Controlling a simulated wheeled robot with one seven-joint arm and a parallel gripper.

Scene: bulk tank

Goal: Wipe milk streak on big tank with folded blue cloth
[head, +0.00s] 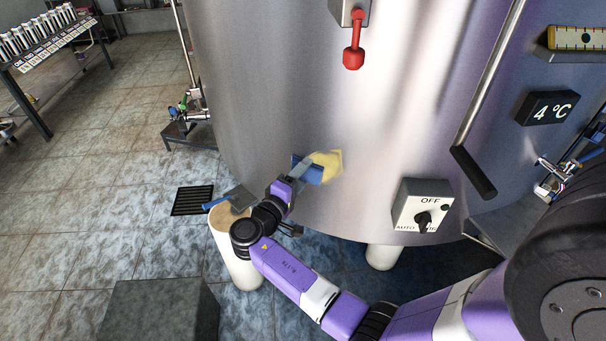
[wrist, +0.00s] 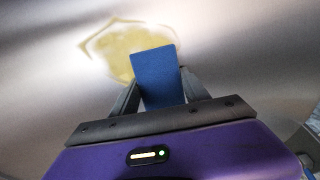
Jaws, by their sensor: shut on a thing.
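The big tank (head: 270,90) is a large shiny steel cylinder that fills the middle of the head view. A pale yellow milk streak (head: 328,166) is on its lower wall; in the wrist view the streak (wrist: 122,45) is a yellowish patch with a darker, angular outline. My gripper (head: 298,172) is shut on the folded blue cloth (wrist: 158,75), which sticks out beyond the fingers. The cloth (head: 308,171) is in front of the streak's left part in the head view and covers some of it. I cannot tell whether the cloth touches the wall.
An OFF/AUTO switch box (head: 422,207) is on the tank to the right of the streak. A red-handled valve (head: 354,52) hangs above. A round-topped post (head: 232,225) stands beneath my wrist, with a dark blue-handled item on it. A grey block (head: 160,310) stands at lower left.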

